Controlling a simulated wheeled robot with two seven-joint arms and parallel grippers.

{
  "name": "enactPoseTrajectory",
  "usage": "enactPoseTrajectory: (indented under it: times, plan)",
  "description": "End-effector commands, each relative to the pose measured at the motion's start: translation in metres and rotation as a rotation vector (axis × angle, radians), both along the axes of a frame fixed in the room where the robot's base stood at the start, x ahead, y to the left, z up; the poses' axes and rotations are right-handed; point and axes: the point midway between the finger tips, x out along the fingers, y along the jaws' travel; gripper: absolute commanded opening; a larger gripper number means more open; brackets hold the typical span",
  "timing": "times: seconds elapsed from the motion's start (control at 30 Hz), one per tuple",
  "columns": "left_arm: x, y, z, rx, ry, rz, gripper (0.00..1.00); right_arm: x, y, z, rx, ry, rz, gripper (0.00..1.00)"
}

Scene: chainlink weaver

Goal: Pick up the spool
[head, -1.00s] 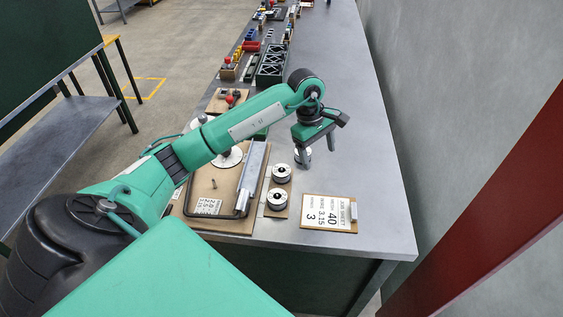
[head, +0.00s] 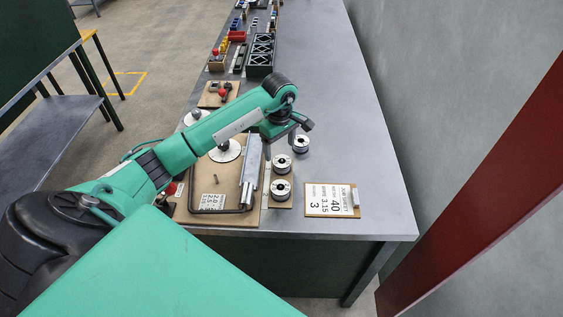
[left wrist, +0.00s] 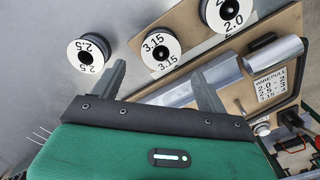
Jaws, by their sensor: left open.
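Three white-faced wire spools show. The 3.15 spool (head: 281,164) stands on a small brown board; it also shows in the left wrist view (left wrist: 159,48). The 2.0 spool (head: 280,190) is on the same board, nearer the bench's front edge; it is partly cut off in the left wrist view (left wrist: 226,13). The 2.5 spool (head: 301,144) stands off the board on the grey bench (left wrist: 88,54). My left gripper (head: 280,146) is open and empty, pointing down just beyond the 3.15 spool. In the left wrist view its fingertips (left wrist: 160,72) straddle that spool's direction, apart from it.
A job sheet (head: 329,200) reading 3.15 lies at right. A brown board (head: 224,178) with a bent rod and a silver bar (head: 251,170) lies left of the spools. A black lattice tray (head: 261,55) stands farther back. The bench's right side is clear.

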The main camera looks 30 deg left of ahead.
Motion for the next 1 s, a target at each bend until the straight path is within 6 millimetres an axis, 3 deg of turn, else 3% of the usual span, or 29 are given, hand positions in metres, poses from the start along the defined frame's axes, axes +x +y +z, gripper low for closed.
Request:
enactPoseTrajectory:
  times: [0.27,0.6,0.87,0.9,1.0]
  plan:
    - [-0.001,-0.003,-0.018,-0.002,0.001,-0.001,0.76,-0.001,0.004,0.01,0.004,0.001,-0.002,0.36]
    - [-0.002,-0.01,-0.06,-0.001,0.001,0.001,0.76,-0.003,0.02,0.03,0.022,0.004,-0.001,0.36]
    - [-0.002,-0.009,-0.065,0.001,-0.001,-0.001,0.76,-0.004,0.013,0.03,0.015,0.003,0.001,0.36]
    - [-0.002,-0.009,-0.065,0.001,-0.001,-0.001,0.74,-0.004,0.012,0.03,0.012,0.004,0.001,0.36]
    - [-0.002,-0.009,-0.065,0.001,-0.001,-0.001,0.54,-0.003,0.01,0.03,0.01,0.003,0.001,0.36]
